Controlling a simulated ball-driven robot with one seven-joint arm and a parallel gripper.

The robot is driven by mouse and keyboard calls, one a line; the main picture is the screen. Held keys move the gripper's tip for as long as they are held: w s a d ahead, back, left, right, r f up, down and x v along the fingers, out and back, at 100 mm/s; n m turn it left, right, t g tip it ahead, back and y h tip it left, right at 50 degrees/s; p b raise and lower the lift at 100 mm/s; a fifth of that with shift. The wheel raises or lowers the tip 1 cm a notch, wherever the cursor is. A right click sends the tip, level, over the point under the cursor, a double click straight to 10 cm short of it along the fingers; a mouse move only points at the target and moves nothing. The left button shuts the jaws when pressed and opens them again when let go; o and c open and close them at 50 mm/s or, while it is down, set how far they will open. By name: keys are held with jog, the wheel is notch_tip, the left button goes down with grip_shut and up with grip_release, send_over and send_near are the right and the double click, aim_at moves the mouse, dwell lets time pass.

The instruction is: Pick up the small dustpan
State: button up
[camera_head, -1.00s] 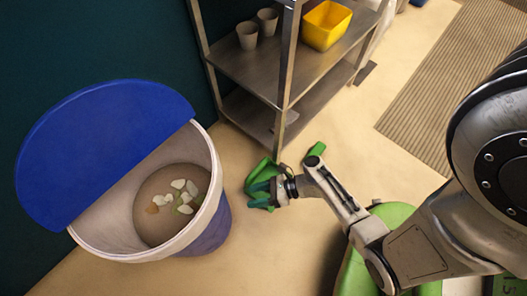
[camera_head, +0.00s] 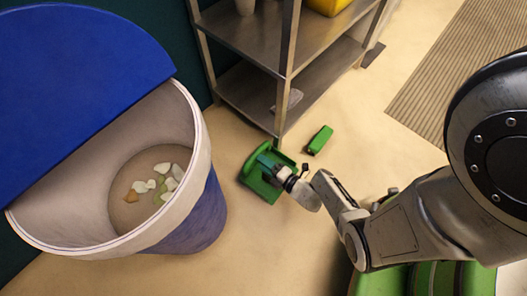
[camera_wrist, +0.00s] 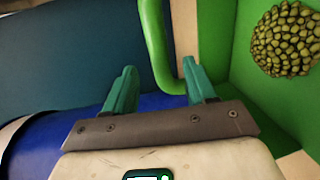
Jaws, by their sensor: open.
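The small green dustpan (camera_head: 252,180) lies on the floor between the bin and the shelf's front leg. In the wrist view its green pan wall (camera_wrist: 240,85) fills the right side, with a heap of small green beans (camera_wrist: 285,40) inside. Its curved green handle (camera_wrist: 153,45) runs down between my fingertips as seen there. My gripper (camera_wrist: 160,75) is open, with two teal fingers on either side of the handle's lower bend. Contact cannot be told. In the head view my gripper (camera_head: 270,163) is over the dustpan and hides part of it.
A tall bin (camera_head: 205,215) with a blue lid (camera_head: 80,75) and pale scraps inside stands left. A metal shelf (camera_head: 258,90) rises behind the dustpan. A small green block-like object (camera_head: 320,140) lies to its right. Open floor (camera_head: 270,250) lies in front.

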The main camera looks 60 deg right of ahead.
aim_at(255, 157)
jog(key=b+x, duration=0.2)
jog(key=x, duration=0.2)
jog(key=shift+w+d+f+b, duration=0.2)
jog(key=shift+w+d+b, duration=0.05)
jog(key=shift+w+b, duration=0.1)
jog(key=shift+w+d, duration=0.1)
jog(key=shift+w, duration=0.25)
grip_shut()
